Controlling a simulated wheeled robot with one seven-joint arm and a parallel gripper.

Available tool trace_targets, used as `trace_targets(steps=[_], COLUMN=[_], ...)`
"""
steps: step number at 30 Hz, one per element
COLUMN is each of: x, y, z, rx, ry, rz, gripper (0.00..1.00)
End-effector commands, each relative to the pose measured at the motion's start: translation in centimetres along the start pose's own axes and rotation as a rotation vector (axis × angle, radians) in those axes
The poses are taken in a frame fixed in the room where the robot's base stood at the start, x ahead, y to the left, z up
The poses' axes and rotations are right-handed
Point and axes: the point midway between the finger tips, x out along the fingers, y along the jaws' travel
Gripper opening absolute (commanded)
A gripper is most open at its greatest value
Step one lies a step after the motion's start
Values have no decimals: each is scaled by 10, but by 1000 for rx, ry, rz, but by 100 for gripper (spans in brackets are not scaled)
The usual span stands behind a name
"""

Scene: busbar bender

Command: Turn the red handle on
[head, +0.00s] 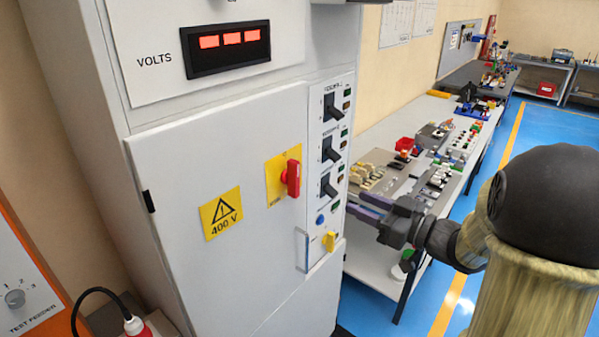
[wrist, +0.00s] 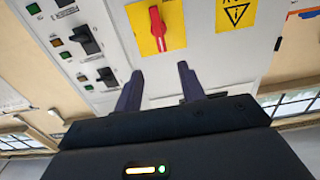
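The red handle (head: 292,178) sits on a yellow plate (head: 277,180) on the grey cabinet door; in the head view it stands upright. In the wrist view the handle (wrist: 158,28) also shows on its yellow plate, in line with the gap between my fingers. My gripper (head: 365,207) is to the right of the cabinet in the head view, apart from the handle. In the wrist view my gripper's two fingers (wrist: 160,90) are spread with nothing between them.
The cabinet (head: 170,260) has a 400 V sign (head: 222,213), a lit display (head: 228,48) and black switches (head: 332,107) beside the door. A workbench (head: 385,245) with parts stands behind my gripper. An orange-edged panel (head: 25,275) is at the left.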

Motion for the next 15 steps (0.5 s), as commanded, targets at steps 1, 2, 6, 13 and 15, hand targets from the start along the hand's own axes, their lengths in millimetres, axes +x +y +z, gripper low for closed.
trace_targets(steps=[1,2,6,13,15], x=[0,0,0,9,17], y=[0,0,0,0,0], z=[0,0,0,-1,-2], rx=[0,0,-1,-1,-1], ry=[1,1,0,1,0], rz=[-1,-1,1,0,-1], gripper=[40,40,40,40,40])
